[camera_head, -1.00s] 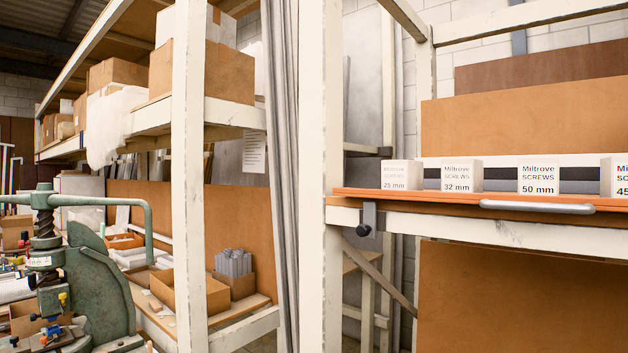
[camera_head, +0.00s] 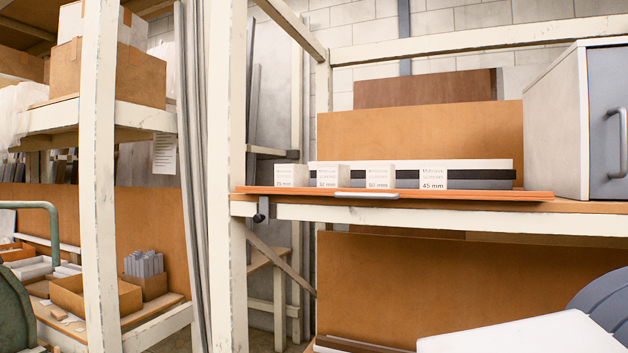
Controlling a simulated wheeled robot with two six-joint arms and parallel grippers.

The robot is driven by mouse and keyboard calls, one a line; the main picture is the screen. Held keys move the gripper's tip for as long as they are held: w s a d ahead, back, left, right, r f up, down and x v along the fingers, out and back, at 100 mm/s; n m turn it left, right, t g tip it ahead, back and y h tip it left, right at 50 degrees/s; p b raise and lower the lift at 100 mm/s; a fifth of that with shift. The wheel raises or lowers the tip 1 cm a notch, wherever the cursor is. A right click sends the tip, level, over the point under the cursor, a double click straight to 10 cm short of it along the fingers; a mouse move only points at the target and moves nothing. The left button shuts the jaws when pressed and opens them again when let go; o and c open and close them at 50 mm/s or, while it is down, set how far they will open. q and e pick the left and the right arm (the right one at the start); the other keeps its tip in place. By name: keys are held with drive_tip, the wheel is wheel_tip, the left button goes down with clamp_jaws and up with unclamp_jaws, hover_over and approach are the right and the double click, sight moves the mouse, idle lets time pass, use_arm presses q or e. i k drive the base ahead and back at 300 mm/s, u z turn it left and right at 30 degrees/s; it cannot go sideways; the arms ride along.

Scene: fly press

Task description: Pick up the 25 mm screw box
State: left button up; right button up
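The 25 mm screw box (camera_head: 291,175) is a small white box, leftmost in a row on an orange board (camera_head: 480,194) on the shelf. To its right stand the 32 mm box (camera_head: 333,176), the 50 mm box (camera_head: 380,175) and the 45 mm box (camera_head: 434,175). The small print is blurred, but the sizes are mostly legible. Neither of my grippers shows in the head view. A white and dark grey shape at the bottom right may be part of my body.
A grey cabinet (camera_head: 577,122) with a handle stands on the shelf's right end. A white upright post (camera_head: 229,180) is left of the boxes. A metal handle (camera_head: 366,195) is on the board's front edge. A green press (camera_head: 18,290) shows at far left.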

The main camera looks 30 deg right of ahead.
sight(287, 175)
drive_tip(key=k, duration=0.25)
drive_tip(key=z, duration=0.9)
